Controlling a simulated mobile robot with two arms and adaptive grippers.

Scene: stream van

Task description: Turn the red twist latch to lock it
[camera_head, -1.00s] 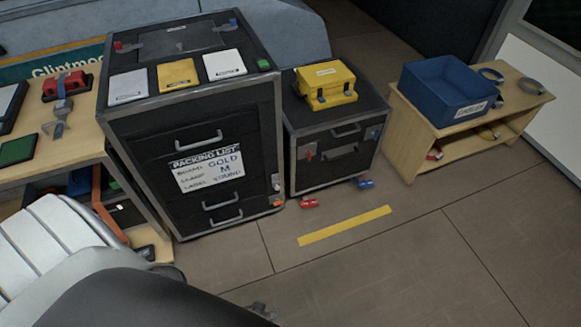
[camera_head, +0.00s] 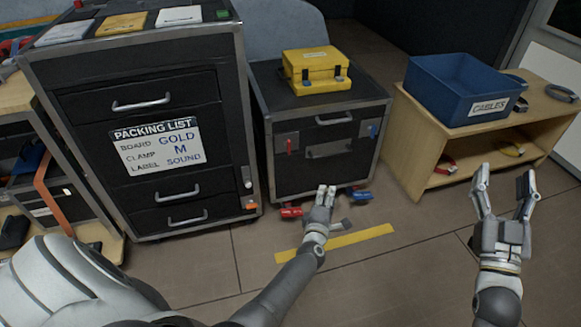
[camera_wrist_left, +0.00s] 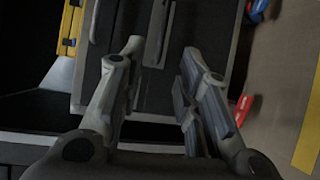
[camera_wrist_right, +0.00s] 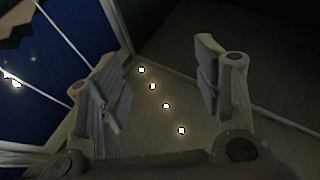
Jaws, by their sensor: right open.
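The red twist latch (camera_head: 289,146) is on the left of the front face of the small black case (camera_head: 325,176). Its red handle looks roughly upright. A blue latch (camera_head: 373,131) is on the right of the same face. My left gripper (camera_head: 326,188) is in front of the case's lower front, below and right of the red latch, not touching it. In the left wrist view its fingers (camera_wrist_left: 162,50) are apart and empty, facing the case front; I cannot make out the red latch there. My right gripper (camera_head: 504,176) is open and empty, in front of the wooden shelf.
A yellow box (camera_head: 317,70) sits on the case. A tall drawer case (camera_head: 150,212) stands left. A wooden shelf (camera_head: 410,142) with a blue bin (camera_head: 455,92) stands right.

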